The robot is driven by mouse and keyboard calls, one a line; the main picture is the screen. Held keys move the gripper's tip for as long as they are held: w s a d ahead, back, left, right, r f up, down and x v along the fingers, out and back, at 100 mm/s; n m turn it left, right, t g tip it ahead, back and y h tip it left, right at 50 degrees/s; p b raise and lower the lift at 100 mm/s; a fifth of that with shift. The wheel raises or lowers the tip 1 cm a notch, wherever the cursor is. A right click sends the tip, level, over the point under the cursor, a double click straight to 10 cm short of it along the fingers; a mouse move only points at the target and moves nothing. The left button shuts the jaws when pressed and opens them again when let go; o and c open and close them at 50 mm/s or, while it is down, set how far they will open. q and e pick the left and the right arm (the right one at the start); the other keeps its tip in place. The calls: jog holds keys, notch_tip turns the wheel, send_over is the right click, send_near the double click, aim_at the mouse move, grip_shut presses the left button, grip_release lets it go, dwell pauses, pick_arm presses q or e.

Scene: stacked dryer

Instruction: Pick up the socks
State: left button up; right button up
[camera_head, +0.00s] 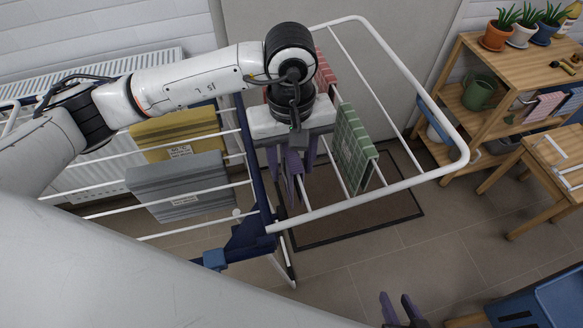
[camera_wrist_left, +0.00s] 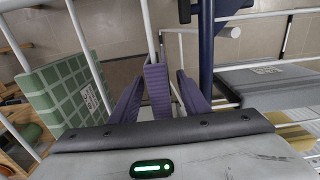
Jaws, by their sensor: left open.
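My left gripper (camera_head: 289,165) reaches down over the drying rack (camera_head: 355,200) from its white rail side. Its purple fingers are apart, and they also show in the left wrist view (camera_wrist_left: 158,95). A narrow, ribbed purple piece (camera_wrist_left: 157,88) shows between them at a white rail; I cannot tell if it is a sock. No other sock is clearly recognisable. My right gripper (camera_head: 400,310) shows at the bottom edge, its two purple fingertips apart with nothing visible between them.
A green checked cloth (camera_head: 353,148) hangs just right of my left gripper; a red one (camera_head: 325,72) hangs behind. Yellow (camera_head: 178,133) and grey (camera_head: 180,185) cloths hang on the left. A wooden shelf (camera_head: 470,115) and blue basket (camera_head: 545,302) stand right.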

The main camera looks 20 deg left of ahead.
pick_arm(q)
grip_shut()
jog(key=shift+r, duration=0.1)
notch_tip(320, 180, up, 18)
jog(key=b, duration=0.1)
dwell(0.6)
